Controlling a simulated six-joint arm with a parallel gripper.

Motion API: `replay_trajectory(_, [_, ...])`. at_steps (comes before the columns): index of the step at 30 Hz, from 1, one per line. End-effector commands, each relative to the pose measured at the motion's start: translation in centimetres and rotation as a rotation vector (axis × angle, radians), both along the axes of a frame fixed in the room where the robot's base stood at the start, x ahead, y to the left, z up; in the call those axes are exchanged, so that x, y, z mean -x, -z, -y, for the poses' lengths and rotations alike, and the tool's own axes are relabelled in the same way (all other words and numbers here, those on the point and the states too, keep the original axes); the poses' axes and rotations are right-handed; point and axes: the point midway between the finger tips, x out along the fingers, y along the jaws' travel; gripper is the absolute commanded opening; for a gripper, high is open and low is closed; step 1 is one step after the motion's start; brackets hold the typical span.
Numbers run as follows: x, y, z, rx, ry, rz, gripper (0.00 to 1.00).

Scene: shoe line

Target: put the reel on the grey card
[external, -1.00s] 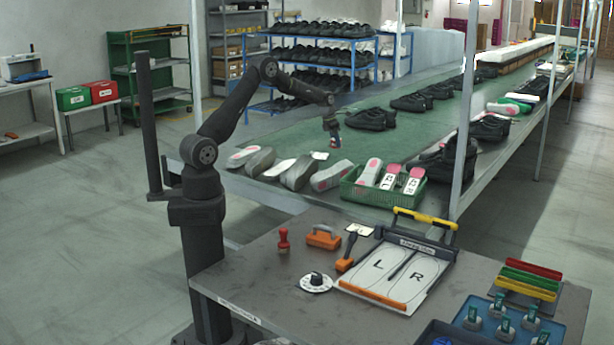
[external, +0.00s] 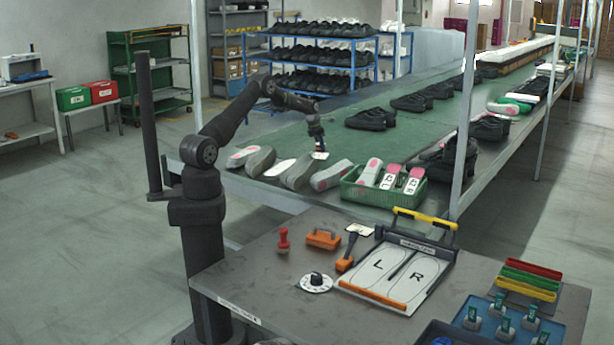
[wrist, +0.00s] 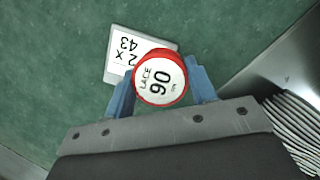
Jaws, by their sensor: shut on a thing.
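The reel (wrist: 160,80) is round, with a red rim and a white face marked "LACE 90". My gripper (wrist: 161,86) is shut on it, one blue finger on either side in the wrist view. A pale card (wrist: 122,46) with a grey edge, marked "2 x 43", lies on the green belt. The reel covers part of it in that view; whether they touch I cannot tell. In the external view my gripper (external: 320,147) points down just above the card (external: 320,156). The reel is too small to make out there.
A green crate (external: 383,190) with shoes stands to the right. Black shoes (external: 366,118) sit farther back. The belt (external: 270,130) around the card is fairly clear.

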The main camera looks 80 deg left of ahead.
Motion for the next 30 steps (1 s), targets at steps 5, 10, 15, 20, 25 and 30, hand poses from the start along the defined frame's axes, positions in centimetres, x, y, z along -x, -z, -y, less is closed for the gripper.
replay_trajectory(5, [0.0,2.4,0.1,0.003,0.0,-0.003,0.29])
replay_trajectory(10, [0.0,3.8,0.1,0.0,0.0,0.0,0.29])
replay_trajectory(15, [0.0,3.7,0.1,0.0,0.0,0.0,0.29])
replay_trajectory(20, [0.0,4.1,0.1,0.0,0.0,-0.001,0.53])
replay_trajectory(25, [0.0,4.1,0.1,0.0,0.0,0.0,0.73])
replay_trajectory(30, [0.0,4.1,0.1,0.0,0.0,0.0,0.73])
